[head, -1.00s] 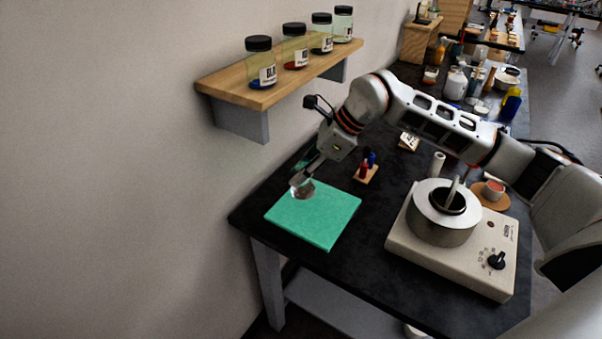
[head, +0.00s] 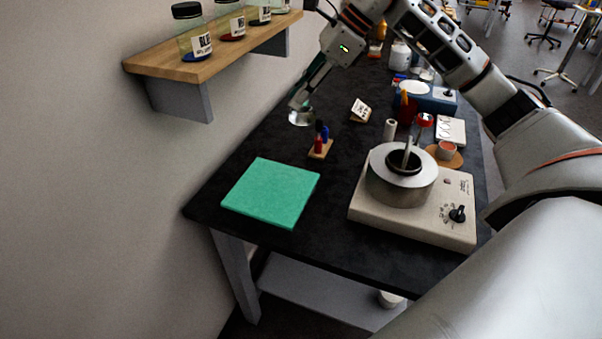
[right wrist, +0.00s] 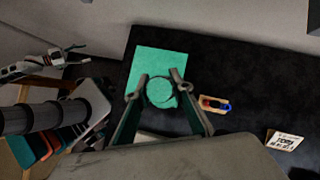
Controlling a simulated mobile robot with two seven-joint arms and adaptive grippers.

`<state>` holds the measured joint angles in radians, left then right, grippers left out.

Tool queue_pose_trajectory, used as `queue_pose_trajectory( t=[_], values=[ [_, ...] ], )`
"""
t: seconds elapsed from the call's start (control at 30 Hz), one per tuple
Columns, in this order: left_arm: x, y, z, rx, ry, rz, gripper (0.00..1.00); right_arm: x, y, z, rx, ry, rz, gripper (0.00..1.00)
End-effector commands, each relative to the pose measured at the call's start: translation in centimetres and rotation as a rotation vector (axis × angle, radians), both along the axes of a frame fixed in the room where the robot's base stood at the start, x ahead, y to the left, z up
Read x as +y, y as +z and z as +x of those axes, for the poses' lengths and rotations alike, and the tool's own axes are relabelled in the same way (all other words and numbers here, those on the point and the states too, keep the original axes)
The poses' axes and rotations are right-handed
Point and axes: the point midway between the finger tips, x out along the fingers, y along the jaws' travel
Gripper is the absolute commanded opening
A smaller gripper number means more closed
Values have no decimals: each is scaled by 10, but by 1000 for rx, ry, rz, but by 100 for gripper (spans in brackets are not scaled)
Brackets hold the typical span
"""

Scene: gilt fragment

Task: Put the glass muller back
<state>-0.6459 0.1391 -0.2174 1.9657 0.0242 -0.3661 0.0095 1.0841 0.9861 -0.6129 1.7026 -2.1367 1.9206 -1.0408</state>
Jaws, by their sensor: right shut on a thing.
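The clear glass muller (head: 301,117) is held in my right gripper (head: 300,104), above the table beyond the green pad (head: 270,192). In the right wrist view the round muller (right wrist: 160,91) sits between the two fingers of my right gripper (right wrist: 161,80), with the pad (right wrist: 150,58) below it. The pad lies bare on the black table. My left gripper (right wrist: 82,54) shows small at the left of the right wrist view, fingers apart and empty. It is outside the head view.
A small wooden rack with red and blue bottles (head: 320,149) stands behind the pad. A hotplate with a metal pot (head: 402,185) is to the right. A small labelled card (head: 361,111) stands further back. A wall shelf (head: 215,65) with jars overhangs the left side.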

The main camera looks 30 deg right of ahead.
Motion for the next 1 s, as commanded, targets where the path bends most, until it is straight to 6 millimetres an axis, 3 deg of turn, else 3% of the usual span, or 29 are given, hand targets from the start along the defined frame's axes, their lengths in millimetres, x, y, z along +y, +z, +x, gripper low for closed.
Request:
queue_pose_trajectory(
  t=[0.5, 1.0],
  values=[
    [3, -5, -2, 7, 2, 6, 59, 2, -121, -1, 5, 0, 3, 0],
    [4, -4, -3, 10, 3, 7, 59, 2, -173, 0, 3, 1, 3, 0]
  ],
)
